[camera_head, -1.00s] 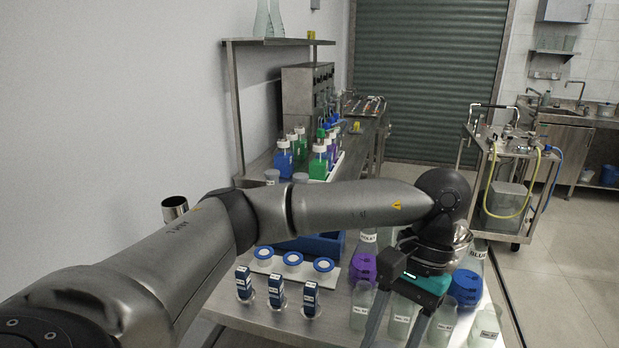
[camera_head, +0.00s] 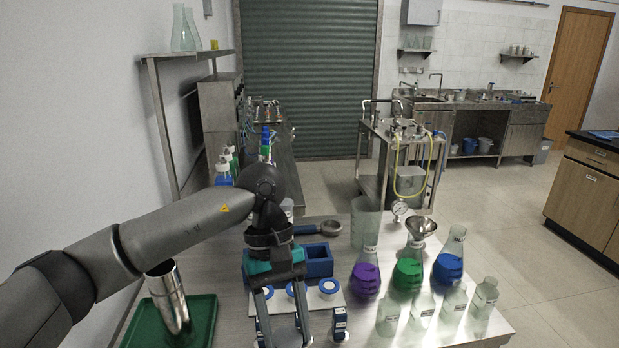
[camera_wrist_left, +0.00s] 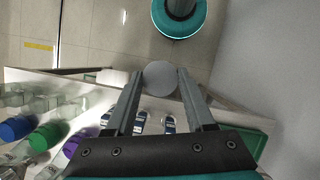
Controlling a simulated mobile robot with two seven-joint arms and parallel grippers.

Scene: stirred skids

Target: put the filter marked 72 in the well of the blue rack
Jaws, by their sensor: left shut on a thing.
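My left gripper (camera_head: 286,328) points down at the bottom of the head view, over the front of the bench. In the left wrist view its fingers (camera_wrist_left: 160,92) are shut on a pale round disc (camera_wrist_left: 160,76), seen face-on between the tips. No marking is readable on the disc, so I cannot tell whether it is the filter marked 72. The blue rack (camera_head: 319,262) stands on the bench behind and right of the gripper, partly hidden by it. I cannot see into its well. My right gripper is not in view.
A white strip with blue-rimmed round pieces (camera_head: 328,286) and blue-labelled small holders (camera_head: 339,324) lie near the gripper. A green tray (camera_head: 205,310) with a metal cylinder (camera_head: 170,292) is left. Flasks (camera_head: 366,278) and bottles (camera_head: 484,294) crowd the right.

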